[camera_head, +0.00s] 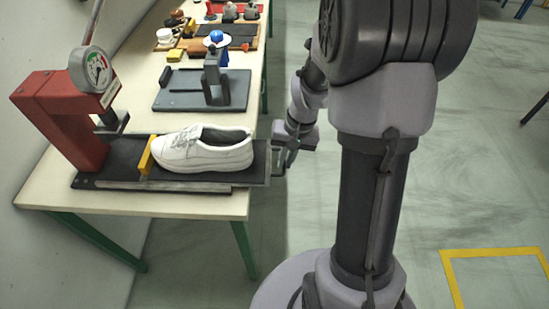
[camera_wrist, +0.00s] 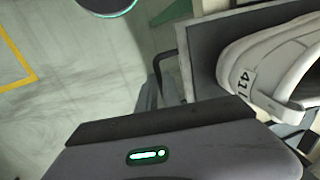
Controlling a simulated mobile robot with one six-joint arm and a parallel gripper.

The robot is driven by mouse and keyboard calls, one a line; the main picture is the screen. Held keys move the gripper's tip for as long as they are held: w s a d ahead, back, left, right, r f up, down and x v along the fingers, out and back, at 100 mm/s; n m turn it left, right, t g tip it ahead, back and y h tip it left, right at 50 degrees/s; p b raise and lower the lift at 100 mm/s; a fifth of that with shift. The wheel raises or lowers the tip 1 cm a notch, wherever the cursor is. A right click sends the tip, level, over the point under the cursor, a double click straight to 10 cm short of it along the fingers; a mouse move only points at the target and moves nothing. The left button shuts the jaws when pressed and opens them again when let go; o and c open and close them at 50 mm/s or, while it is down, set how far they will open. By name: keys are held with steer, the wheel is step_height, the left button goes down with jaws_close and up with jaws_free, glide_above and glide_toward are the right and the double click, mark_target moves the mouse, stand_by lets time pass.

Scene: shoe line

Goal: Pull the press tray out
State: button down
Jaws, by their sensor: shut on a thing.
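The press tray (camera_head: 261,165) is a dark flat slide with a metal edge, and its right end juts past the table edge. A white shoe (camera_head: 205,158) stands on it, toe toward the red press (camera_head: 62,120), to the right of the press head. A yellow bar (camera_head: 148,158) stands across the tray at the toe. My gripper (camera_head: 281,158) is at the tray's outer end, shut on its handle. In the wrist view the dark handle (camera_wrist: 161,66) bends out from the tray (camera_wrist: 200,60); the fingertips are partly hidden by the gripper body.
The table (camera_head: 150,204) holds a grey plate with a clamp fixture (camera_head: 213,85) behind the tray, with tools and several small items farther back. A dial gauge (camera_head: 91,69) tops the press. Open floor lies right of the table, with yellow floor marking (camera_head: 490,252).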

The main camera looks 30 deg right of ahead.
steer(key=c, duration=1.5)
jaws_free()
steer(key=d+r+p, duration=0.1)
steer(key=r+p, duration=0.1)
steer(key=r, duration=0.3)
steer(key=s+r+p, duration=0.1)
steer(key=r+p, duration=0.2)
steer(key=r, duration=0.3)
steer(key=d+r+p, duration=0.1)
steer(key=r+p, duration=0.1)
steer(key=r, duration=0.4)
steer(key=shift+s+d+r, duration=0.1)
steer(key=shift+s+d, duration=0.15)
steer(key=shift+d, duration=0.1)
